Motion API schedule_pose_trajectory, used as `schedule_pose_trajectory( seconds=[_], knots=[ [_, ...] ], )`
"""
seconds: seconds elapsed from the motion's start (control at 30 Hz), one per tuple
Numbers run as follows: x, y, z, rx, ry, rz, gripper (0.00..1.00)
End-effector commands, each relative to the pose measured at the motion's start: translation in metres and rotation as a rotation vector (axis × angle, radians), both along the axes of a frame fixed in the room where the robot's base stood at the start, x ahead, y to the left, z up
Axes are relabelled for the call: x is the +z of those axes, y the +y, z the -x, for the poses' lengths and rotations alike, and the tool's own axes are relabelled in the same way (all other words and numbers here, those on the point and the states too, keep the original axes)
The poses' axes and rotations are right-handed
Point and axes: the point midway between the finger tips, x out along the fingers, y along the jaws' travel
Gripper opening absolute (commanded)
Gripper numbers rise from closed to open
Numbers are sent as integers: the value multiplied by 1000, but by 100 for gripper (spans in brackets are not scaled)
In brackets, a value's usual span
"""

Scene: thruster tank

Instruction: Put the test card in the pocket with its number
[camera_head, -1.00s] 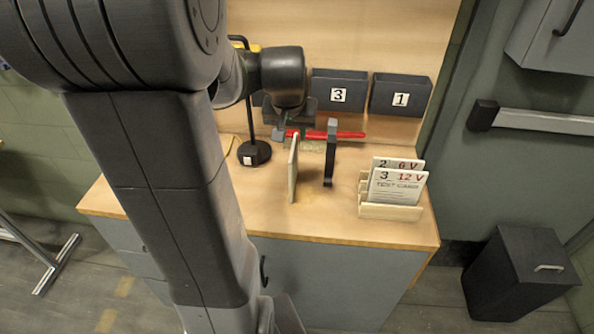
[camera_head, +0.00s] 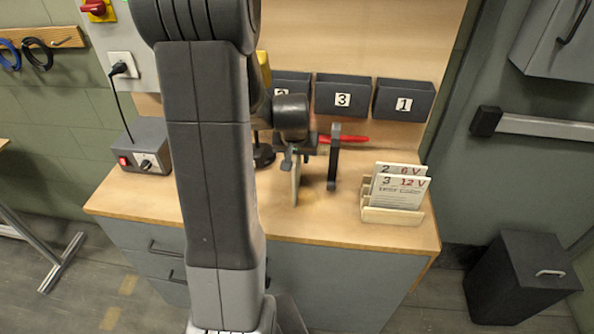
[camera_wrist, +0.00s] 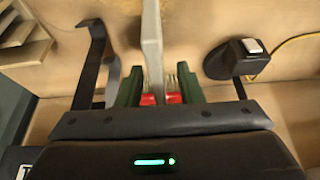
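A pale card (camera_head: 296,190) stands upright and edge-on at the bench's middle, so its number is hidden. My gripper (camera_head: 297,158) is at its upper part. In the wrist view the card (camera_wrist: 152,40) runs between the two red finger pads, which appear to press on both sides. A wooden rack (camera_head: 390,216) holds test cards marked 2, 6 V (camera_head: 400,167) and 3, 12 V (camera_head: 402,197).
A dark upright bracket (camera_head: 334,165) is close right of my gripper; it also shows in the wrist view (camera_wrist: 92,60). A black round base (camera_wrist: 235,60) is on the card's other side. A red-handled item (camera_head: 350,139) lies behind. My arm hides part of the bench.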

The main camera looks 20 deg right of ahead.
Motion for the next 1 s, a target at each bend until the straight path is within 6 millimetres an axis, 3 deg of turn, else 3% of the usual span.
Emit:
schedule_pose_trajectory(
  seconds=[1.0],
  knots=[
    [-9, -1, -1, 0, 0, 0, 34]
  ],
)
